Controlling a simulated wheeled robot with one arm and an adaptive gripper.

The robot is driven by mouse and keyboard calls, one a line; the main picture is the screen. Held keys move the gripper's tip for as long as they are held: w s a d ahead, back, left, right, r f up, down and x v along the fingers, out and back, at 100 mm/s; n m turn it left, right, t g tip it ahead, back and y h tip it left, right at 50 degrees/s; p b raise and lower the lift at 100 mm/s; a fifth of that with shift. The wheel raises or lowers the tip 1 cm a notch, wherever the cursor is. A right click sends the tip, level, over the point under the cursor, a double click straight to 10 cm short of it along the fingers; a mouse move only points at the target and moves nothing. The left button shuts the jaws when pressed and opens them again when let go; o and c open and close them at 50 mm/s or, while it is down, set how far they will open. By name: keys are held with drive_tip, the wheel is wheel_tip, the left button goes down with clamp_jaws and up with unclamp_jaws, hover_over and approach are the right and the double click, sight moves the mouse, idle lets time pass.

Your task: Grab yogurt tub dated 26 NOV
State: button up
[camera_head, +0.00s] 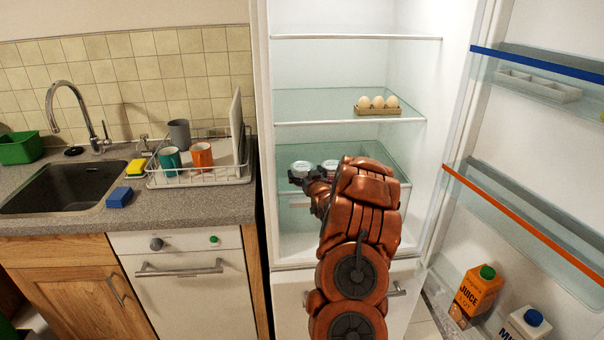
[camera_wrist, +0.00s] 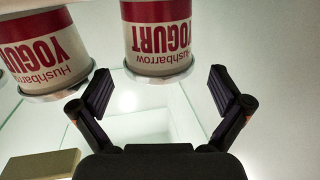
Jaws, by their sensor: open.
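Two white yogurt tubs with red bands stand on the lower fridge shelf, the left tub (camera_head: 301,166) and the right tub (camera_head: 330,164). The wrist view is upside down: the tub in line with my jaws (camera_wrist: 158,38) appears to be the left one, and the other (camera_wrist: 42,55) appears to be the right one. Their labels read "Hushbarrow YOGURT". No date is legible on either tub. My gripper (camera_wrist: 163,88) is open and empty, with its fingers just short of the left tub. It also shows in the head view (camera_head: 308,178), partly hidden by my arm.
An egg tray (camera_head: 378,110) with three eggs sits on the glass shelf above (camera_head: 310,112). The open fridge door (camera_head: 530,140) stands at right, holding a juice carton (camera_head: 478,290) and a milk carton (camera_head: 525,325). The counter with sink and dish rack (camera_head: 215,178) is at left.

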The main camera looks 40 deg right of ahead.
sight(299, 162)
drive_tip(key=shift+p+x, duration=0.75)
drive_tip(key=shift+x, duration=1.2)
drive_tip(key=shift+d, duration=0.1)
drive_tip(key=c, duration=1.2)
drive_tip(key=shift+r, duration=0.1)
drive_tip(key=shift+r+b, duration=0.95)
drive_tip(key=shift+r, duration=0.65)
drive_tip(key=shift+s+a+r, duration=0.15)
drive_tip(key=shift+s+a, duration=0.05)
drive_tip(key=shift+s, duration=0.05)
drive_tip(key=s+a+r+b, duration=0.1)
drive_tip(key=s+a+b, duration=0.3)
drive_tip(key=s+a, duration=0.6)
drive_tip(key=shift+s+a+r+b, duration=0.2)
drive_tip(key=shift+s+b, duration=0.1)
drive_tip(key=shift+s, duration=0.45)
